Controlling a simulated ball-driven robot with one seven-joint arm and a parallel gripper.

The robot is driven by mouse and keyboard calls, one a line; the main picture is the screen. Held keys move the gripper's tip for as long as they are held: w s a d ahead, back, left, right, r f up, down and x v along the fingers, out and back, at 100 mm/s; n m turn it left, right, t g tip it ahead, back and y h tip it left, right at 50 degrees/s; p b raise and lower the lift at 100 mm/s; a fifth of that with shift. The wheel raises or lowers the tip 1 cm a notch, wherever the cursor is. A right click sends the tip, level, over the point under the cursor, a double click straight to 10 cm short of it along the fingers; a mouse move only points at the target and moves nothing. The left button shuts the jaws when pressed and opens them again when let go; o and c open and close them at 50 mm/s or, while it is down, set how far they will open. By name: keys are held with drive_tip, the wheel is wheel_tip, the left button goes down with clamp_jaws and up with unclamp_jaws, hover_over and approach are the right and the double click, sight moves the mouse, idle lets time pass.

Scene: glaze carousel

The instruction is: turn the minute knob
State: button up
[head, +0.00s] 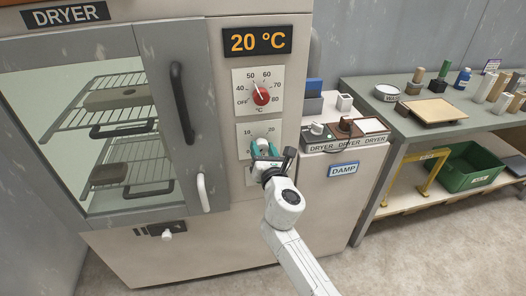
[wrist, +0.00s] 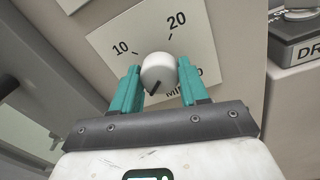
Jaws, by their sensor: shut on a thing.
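The minute knob (wrist: 158,71) is a white round knob on a pale dial plate (wrist: 122,38) marked 10 and 20, with part of its lettering hidden. Its dark pointer mark points to the lower left in the wrist view. My gripper (wrist: 157,88) has teal fingers, one on each side of the knob, shut on it. In the head view my gripper (head: 263,150) covers most of the knob and the lower part of the dial plate (head: 250,129). The dryer (head: 215,235) carries this dial on its front panel.
Above is a red temperature knob (head: 261,96) and a display (head: 257,41) reading 20 °C. The dryer door has a dark handle (head: 181,102) and a white lower handle (head: 203,192). A bench (head: 420,128) with blocks stands right; a green crate (head: 468,168) sits below. Floor in front is clear.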

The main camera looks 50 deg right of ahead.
drive_tip(key=m+b, duration=0.2)
drive_tip(key=m, duration=0.3)
drive_tip(key=shift+f, duration=0.15)
drive_tip(key=m+b, duration=0.3)
drive_tip(key=m, duration=0.1)
drive_tip(key=shift+m, duration=0.4)
drive_tip(key=m+b, duration=0.2)
drive_tip(key=m, duration=0.2)
drive_tip(key=shift+f+m+h+b, duration=0.1)
drive_tip(key=shift+m+h+b, duration=0.2)
drive_tip(key=shift+m+b, duration=0.1)
drive_tip(key=m+b, duration=0.3)
drive_tip(key=m, duration=0.1)
drive_tip(key=shift+m, duration=0.3)
drive_tip(key=m+b, duration=0.2)
drive_tip(key=m, duration=0.1)
drive_tip(key=shift+f+m, duration=0.1)
drive_tip(key=shift+m, duration=0.3)
drive_tip(key=m+b, duration=0.3)
drive_tip(key=m, duration=0.1)
drive_tip(key=shift+m, duration=0.3)
drive_tip(key=m+b, duration=0.2)
drive_tip(key=m, duration=0.1)
drive_tip(key=shift+m+g, duration=0.3)
drive_tip(key=shift+m+b, duration=0.95)
drive_tip(key=shift+m, duration=1.05)
